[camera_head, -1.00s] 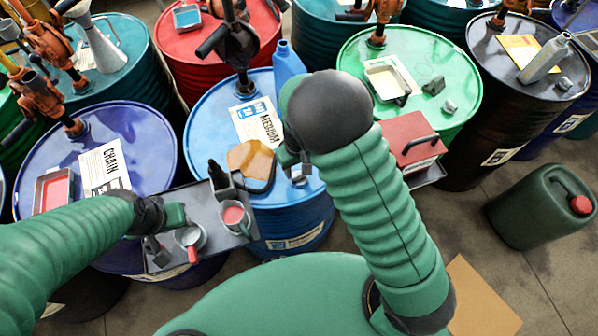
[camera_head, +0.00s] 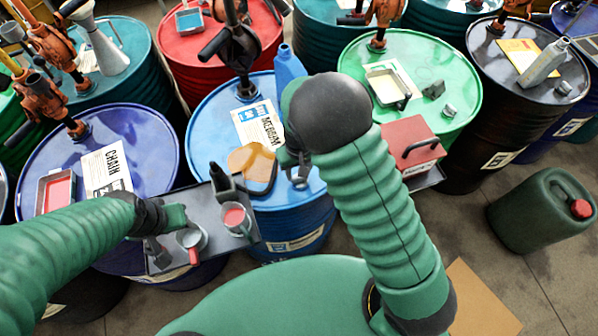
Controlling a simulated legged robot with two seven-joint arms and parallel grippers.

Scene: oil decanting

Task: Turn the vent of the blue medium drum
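The blue medium drum (camera_head: 212,118) stands in the middle, with a white label reading "MEDIUM" (camera_head: 256,126) on its lid. A small grey metal fitting, which looks like the vent (camera_head: 300,182), shows near the lid's right front edge. My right gripper (camera_head: 297,168) points down right at this fitting; my dark wrist hides much of it. I cannot tell whether its fingers are closed on the fitting. My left gripper (camera_head: 172,222) is over the left part of a grey tray (camera_head: 214,214), beside a metal cup (camera_head: 192,237); its finger opening is unclear.
An amber patch with a dark rim (camera_head: 250,165) lies on the blue lid. A second cup (camera_head: 236,217) and a black bottle-like item stand on the tray. A blue bottle (camera_head: 287,66) is behind my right wrist. A red box (camera_head: 411,145) sits right of my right arm.

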